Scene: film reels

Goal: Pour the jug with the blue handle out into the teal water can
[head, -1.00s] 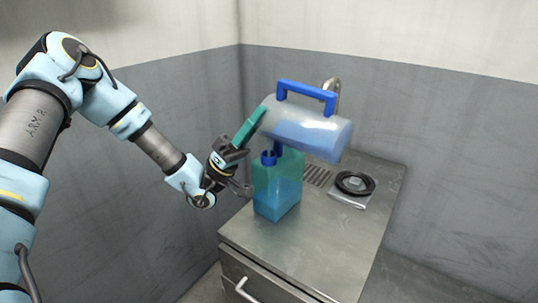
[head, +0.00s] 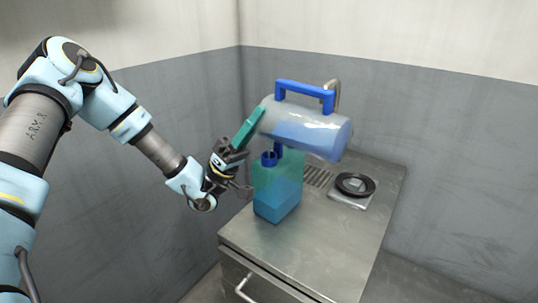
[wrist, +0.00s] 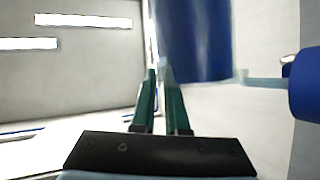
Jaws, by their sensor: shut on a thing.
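The clear jug with the blue handle (head: 305,132) is held tilted, nearly on its side, above the teal water can. Its blue handle (head: 306,89) is on top and bluish liquid lies along its lower side. The teal water can (head: 277,187) stands upright on the counter, with a blue neck (head: 269,159) and blue liquid in its lower part. The jug's left end is over the neck; I cannot tell whether they touch. My gripper (head: 258,115), with teal fingers, is shut on the jug at its left end. The wrist view shows the fingers (wrist: 163,80) against the blurred jug (wrist: 195,40).
The metal counter (head: 310,230) has a drain grille (head: 317,177) and a black ring on a square plate (head: 355,185) to the right. A tap (head: 333,88) rises behind the jug. Walls close in behind; the counter's front is clear.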

